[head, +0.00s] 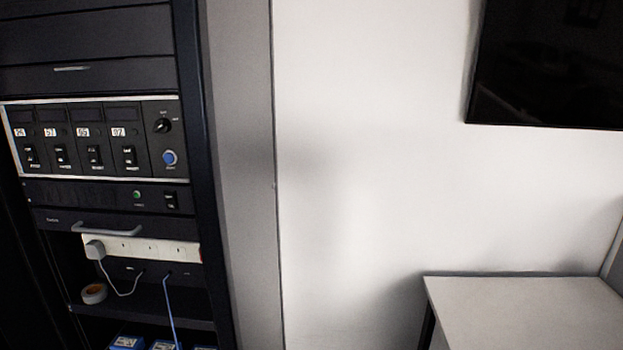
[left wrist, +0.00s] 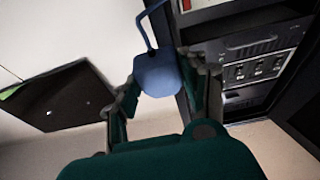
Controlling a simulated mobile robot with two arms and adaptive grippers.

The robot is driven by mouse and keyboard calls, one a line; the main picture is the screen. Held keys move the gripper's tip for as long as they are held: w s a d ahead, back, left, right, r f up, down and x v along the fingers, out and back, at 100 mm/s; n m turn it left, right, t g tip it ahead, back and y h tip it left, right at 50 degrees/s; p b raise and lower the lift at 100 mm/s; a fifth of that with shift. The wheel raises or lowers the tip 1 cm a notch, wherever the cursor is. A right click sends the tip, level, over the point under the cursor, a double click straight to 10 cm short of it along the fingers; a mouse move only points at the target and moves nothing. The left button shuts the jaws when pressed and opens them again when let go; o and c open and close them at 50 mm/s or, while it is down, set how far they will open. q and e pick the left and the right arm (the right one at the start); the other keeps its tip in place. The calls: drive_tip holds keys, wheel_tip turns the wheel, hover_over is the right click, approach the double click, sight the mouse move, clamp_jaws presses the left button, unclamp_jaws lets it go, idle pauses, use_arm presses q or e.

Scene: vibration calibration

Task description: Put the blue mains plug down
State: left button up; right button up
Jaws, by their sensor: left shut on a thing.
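In the left wrist view, my left gripper (left wrist: 165,88) is shut on the blue mains plug (left wrist: 158,74). The plug sits between the two fingers, and its blue cable (left wrist: 149,30) leads away from it toward the top of the picture. In the head view neither gripper shows, and the plug is out of view. A blue cable (head: 171,310) hangs down there from the rack panel below the white socket strip (head: 165,248). My right gripper is in neither view.
The dark equipment rack (head: 215,180) stands at the left, with a control panel (head: 95,140). A grey plug (head: 95,250) sits in the strip's left end. A tape roll (head: 94,293) lies on a shelf. A pale table (head: 520,310) stands lower right, its visible top clear, below a dark screen (head: 550,65).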

use_arm(q)
drive_tip(key=shift+n+y, duration=0.4)
drive_tip(key=shift+y, duration=0.3)
drive_tip(key=s, duration=0.1)
drive_tip(key=s+d+r, duration=0.1)
drive_tip(key=s, duration=0.2)
drive_tip(key=shift+s+d+r+b, duration=0.25)
drive_tip(key=shift+s+r+b, duration=0.1)
drive_tip(key=shift+r, duration=0.05)
